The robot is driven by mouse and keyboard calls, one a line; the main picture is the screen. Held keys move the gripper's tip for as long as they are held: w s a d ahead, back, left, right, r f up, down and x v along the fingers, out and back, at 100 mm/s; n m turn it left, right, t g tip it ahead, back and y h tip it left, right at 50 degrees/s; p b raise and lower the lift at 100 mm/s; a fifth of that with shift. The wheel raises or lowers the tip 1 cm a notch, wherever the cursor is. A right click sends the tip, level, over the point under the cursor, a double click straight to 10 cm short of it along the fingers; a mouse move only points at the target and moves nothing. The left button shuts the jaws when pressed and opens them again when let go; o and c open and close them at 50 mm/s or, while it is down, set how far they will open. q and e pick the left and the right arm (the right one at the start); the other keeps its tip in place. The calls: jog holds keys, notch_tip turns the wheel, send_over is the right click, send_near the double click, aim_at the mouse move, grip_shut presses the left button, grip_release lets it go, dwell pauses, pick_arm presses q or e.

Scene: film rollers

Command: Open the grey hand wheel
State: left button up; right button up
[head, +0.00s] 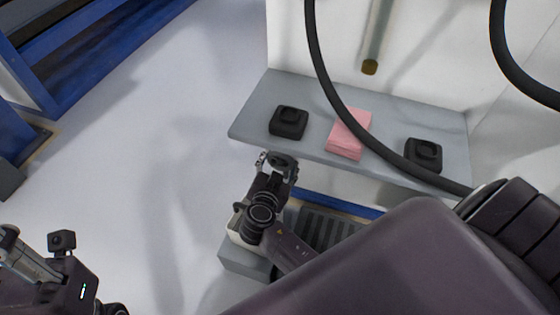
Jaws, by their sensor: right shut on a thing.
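My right gripper (277,167) is in the middle of the view, in front of the grey shelf's near edge. It is shut on a small dark grey rounded part (284,160), which looks like the grey hand wheel. The fingers and wrist hide most of this part, so its rim and how far it is turned cannot be made out. My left gripper (14,243) shows only partly at the lower left edge, well apart from the right one. Its fingertips are not clear.
A grey shelf (250,118) holds two black blocks (289,121) (424,153) and a pink stack (348,134). A black hose (345,115) curves across it. Blue framework (95,60) stands at upper left. The pale floor (150,160) at left is clear.

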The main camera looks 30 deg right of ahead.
jog(key=n+g+h, duration=0.1)
jog(key=n, duration=0.1)
jog(key=shift+n+g+p, duration=0.3)
jog(key=shift+n, duration=0.1)
jog(key=shift+d, duration=0.1)
jog(key=o, duration=1.2)
jog(key=shift+c, duration=0.2)
